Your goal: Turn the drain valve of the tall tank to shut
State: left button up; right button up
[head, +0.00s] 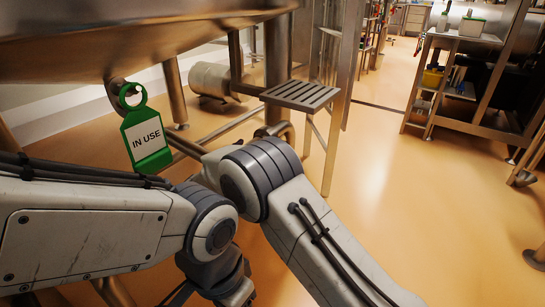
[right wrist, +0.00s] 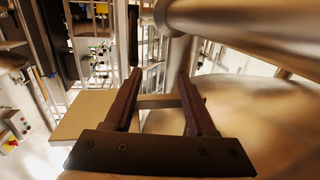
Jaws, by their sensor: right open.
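The rounded steel underside of a tank (head: 130,30) fills the upper left of the head view. A green and white tag reading "IN USE" (head: 146,138) hangs by its ring from a short steel stub under it. In the right wrist view my right gripper (right wrist: 160,78) is open, with nothing between its dark red fingers. A dark upright bar (right wrist: 133,36) stands just beyond the left fingertip; I cannot tell whether it is the valve's handle or whether it touches the finger. A steel pipe (right wrist: 181,55) runs down beyond the right finger. My left gripper is not seen.
A slatted steel step (head: 300,96) stands on legs behind my arm. A steel cylinder (head: 211,80) lies near the wall. A steel bench (head: 466,37) is at the far right. The orange floor (head: 375,190) is clear in the middle and right.

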jog(key=w+d+f+h+b, duration=0.1)
jog(key=w+d, duration=0.1)
jog(key=w+d+f+m+h+b, duration=0.1)
jog(key=w+d+b, duration=0.1)
jog(key=d, duration=0.1)
jog(key=w+d+f+g+h+b, duration=0.1)
jog(key=w+d+b, duration=0.1)
jog(key=d, duration=0.1)
jog(key=shift+w+d+f+m, duration=0.1)
jog(key=shift+w+f+m, duration=0.1)
jog(key=shift+m, duration=0.2)
jog(key=shift+w+d+r, duration=0.2)
jog(key=shift+w+d, duration=0.1)
jog(key=shift+w, duration=0.1)
grip_shut()
dwell(0.9)
